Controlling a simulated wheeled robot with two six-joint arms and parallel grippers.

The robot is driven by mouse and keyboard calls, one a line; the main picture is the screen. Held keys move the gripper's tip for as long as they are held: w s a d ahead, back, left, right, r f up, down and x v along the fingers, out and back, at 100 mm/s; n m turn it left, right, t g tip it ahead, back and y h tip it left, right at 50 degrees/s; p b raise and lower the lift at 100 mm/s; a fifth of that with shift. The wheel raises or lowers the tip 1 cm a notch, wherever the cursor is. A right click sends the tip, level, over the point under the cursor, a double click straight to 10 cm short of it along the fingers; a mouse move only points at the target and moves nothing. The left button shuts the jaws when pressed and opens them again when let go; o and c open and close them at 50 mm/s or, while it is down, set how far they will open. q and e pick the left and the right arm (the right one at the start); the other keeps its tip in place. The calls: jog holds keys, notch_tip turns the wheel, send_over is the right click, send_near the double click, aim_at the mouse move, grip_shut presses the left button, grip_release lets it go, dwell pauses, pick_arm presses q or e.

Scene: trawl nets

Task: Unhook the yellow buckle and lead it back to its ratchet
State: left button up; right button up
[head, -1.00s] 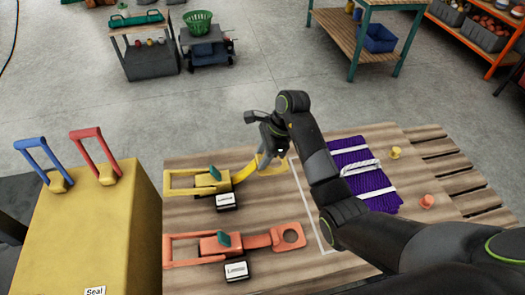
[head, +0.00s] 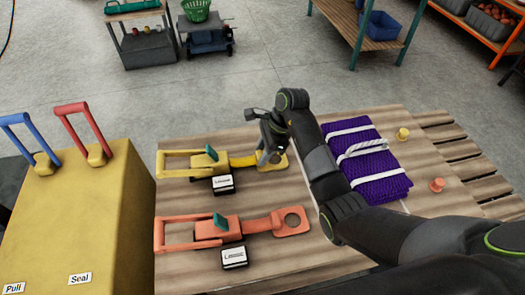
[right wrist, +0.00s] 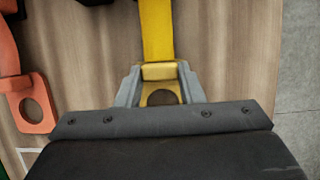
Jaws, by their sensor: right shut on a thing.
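The yellow buckle (head: 281,163) is a flat plate with a round hole, at the right end of a short yellow strap (head: 243,162). The strap runs left to the yellow ratchet (head: 202,170), which has a long frame handle and a green tab. My right gripper (head: 269,157) is shut on the buckle. In the right wrist view the gripper's two fingers (right wrist: 160,85) flank the buckle (right wrist: 162,72), with its hole between them and the yellow strap (right wrist: 156,30) leading away. Whether the buckle touches the wood is unclear. My left gripper is out of view.
An orange ratchet (head: 205,229) with its holed buckle (head: 292,221) lies nearer on the wooden table (head: 330,118). A purple net bundle (head: 375,190), yellow peg (head: 402,134) and orange peg (head: 437,184) are right. A yellow box (head: 95,225) with blue and red levers stands left.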

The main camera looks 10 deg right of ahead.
jog(key=o, duration=1.1)
jog(key=shift+r, duration=0.15)
jog(key=v, duration=0.6)
notch_tip(320, 180, up, 9)
jog(key=p, duration=0.7)
send_over(281, 157)
jog(key=shift+s+d+r+p, duration=0.2)
jog(key=shift+d+r+p, duration=0.2)
jog(key=shift+r+p, duration=0.25)
jog(key=shift+f, duration=0.1)
